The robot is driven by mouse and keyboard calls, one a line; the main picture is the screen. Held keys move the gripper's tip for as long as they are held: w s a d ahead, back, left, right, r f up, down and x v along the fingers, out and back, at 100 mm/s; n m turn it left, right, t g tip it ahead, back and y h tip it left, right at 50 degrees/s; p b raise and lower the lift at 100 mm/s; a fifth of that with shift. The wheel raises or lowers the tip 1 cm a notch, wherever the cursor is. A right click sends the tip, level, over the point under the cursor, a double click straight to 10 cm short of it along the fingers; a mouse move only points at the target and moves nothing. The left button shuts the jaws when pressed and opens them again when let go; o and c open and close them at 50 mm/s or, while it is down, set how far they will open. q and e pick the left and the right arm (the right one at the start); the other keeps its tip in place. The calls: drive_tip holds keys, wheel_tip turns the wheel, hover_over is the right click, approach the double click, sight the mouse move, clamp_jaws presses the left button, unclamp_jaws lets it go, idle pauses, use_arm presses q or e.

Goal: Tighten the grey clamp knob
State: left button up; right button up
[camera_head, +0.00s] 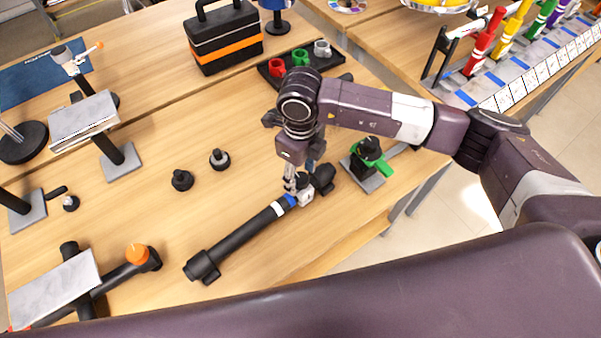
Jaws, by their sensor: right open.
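My right gripper (298,183) points down over the near right of the wooden table, its arm coming in from the right. It is open, at the upper end of a black tube (240,240) with a blue ring. A black rounded knob-like part (322,178) is right beside the fingers; whether they touch it is unclear. My wrist hides part of this spot. A small grey-topped knob (70,203) sits at the left. I cannot tell for sure which part is the grey clamp knob. My left gripper is not in view.
Two small black knobs (181,180) (219,158) stand mid-table. A green clamp (374,160) on a grey plate is right of the gripper. An orange knob (137,254) is at the lower left. A black toolbox (224,40) stands at the back. Bare wood lies left of the tube.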

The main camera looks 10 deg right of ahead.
sight(301, 178)
wheel_tip(301, 178, up, 12)
idle(0.6)
